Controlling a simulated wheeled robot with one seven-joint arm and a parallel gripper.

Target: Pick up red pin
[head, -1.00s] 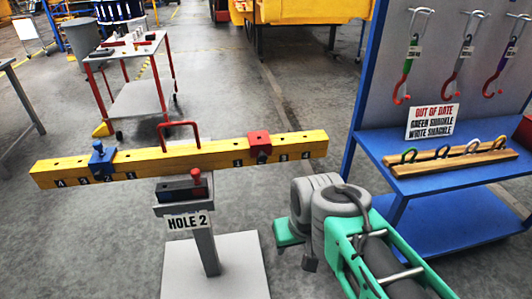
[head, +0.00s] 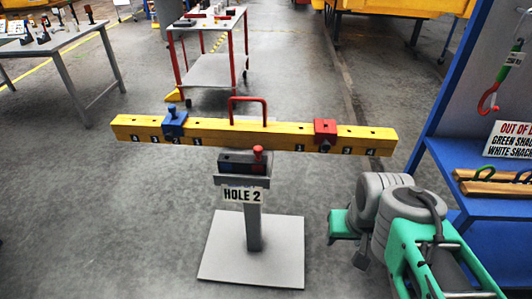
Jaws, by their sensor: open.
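The red pin (head: 258,153) stands upright at the right end of a small dark holder (head: 236,168) on a grey pedestal, below the middle of the yellow beam. Its lower part is hidden in the holder. The pedestal carries a sign "HOLE 2" (head: 242,195). My gripper (head: 346,236) is at lower right, at the end of my green and grey arm. It is open and empty, to the right of the pedestal and apart from the pin.
The yellow beam (head: 225,131) has a red handle (head: 249,110), a blue block (head: 175,122) and a red block (head: 325,132). A blue rack (head: 490,205) stands at right. A red-legged cart (head: 208,62) and grey table (head: 60,45) are behind. Floor at left is clear.

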